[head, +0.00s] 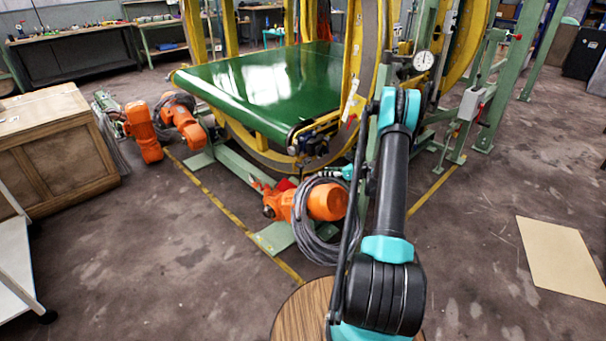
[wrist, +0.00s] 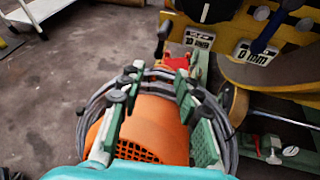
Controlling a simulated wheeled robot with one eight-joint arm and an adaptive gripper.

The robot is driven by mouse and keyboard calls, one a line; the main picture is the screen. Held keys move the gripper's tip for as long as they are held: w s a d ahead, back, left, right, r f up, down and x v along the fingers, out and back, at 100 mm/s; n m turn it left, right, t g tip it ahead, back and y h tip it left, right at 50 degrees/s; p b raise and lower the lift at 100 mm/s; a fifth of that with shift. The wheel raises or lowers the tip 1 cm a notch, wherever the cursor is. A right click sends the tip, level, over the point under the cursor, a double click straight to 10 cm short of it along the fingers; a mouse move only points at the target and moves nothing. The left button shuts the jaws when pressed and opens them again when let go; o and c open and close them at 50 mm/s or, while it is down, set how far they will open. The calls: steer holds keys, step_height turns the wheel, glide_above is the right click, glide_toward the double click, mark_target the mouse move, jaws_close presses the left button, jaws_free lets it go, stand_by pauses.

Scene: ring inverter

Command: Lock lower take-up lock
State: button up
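In the wrist view, my gripper (wrist: 156,76) is open, its green-and-black fingers apart with nothing held. In the head view, my teal gripper (head: 338,172) is small and partly hidden, above the orange motor at the machine's front. In the wrist view, a black-handled lever (wrist: 162,40) stands beyond the fingertips, near a red part (wrist: 179,62) and a plate with a millimetre label (wrist: 199,39). To its right, a dark blue lever (wrist: 266,38) stands by a "0 mm" plate (wrist: 255,52). I cannot tell which part is the lower take-up lock.
An orange motor (wrist: 155,130) lies below the fingers, ringed by grey cable (wrist: 88,104); the cable coil shows in the head view (head: 312,235). The green belt (head: 270,85) and yellow ring frame (head: 362,60) stand close. Floor at right is mostly clear around a beige sheet (head: 562,258).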

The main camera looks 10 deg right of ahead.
steer(key=x, duration=1.4)
jaws_close()
